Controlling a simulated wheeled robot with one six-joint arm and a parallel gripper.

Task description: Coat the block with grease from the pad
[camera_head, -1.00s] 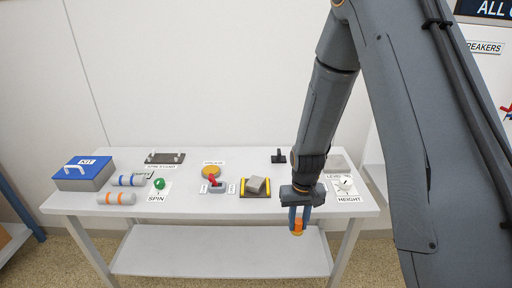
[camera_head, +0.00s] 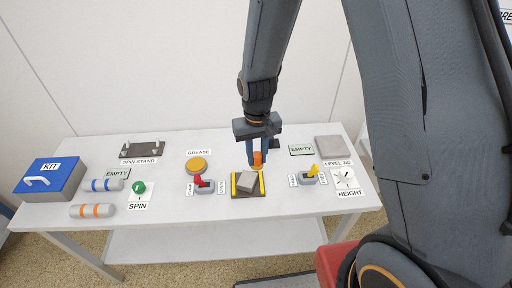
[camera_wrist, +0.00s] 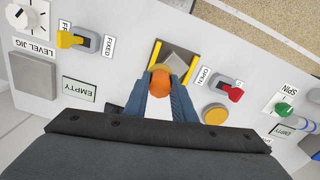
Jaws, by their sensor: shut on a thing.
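My gripper (camera_head: 257,153) is shut on an orange rounded piece (camera_wrist: 160,81), which sits between the blue-grey fingertips in the wrist view. It is above the table at the back edge of the holder with yellow side strips (camera_head: 234,185). The grey block (camera_head: 247,180) lies tilted on that holder, just in front of the gripper; in the wrist view the block (camera_wrist: 181,61) is partly hidden behind the orange piece. I cannot tell whether the two touch. The round yellow grease pad (camera_head: 197,165) lies left of the gripper, near the GREASE label; it also shows in the wrist view (camera_wrist: 215,115).
A red-handled switch (camera_head: 203,184) stands left of the holder, a yellow-handled switch (camera_head: 310,173) right of it. The blue-lidded kit box (camera_head: 50,178), striped cylinders (camera_head: 92,211) and green SPIN knob (camera_head: 138,187) are at left. A grey LEVEL JIG plate (camera_head: 329,144) is back right.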

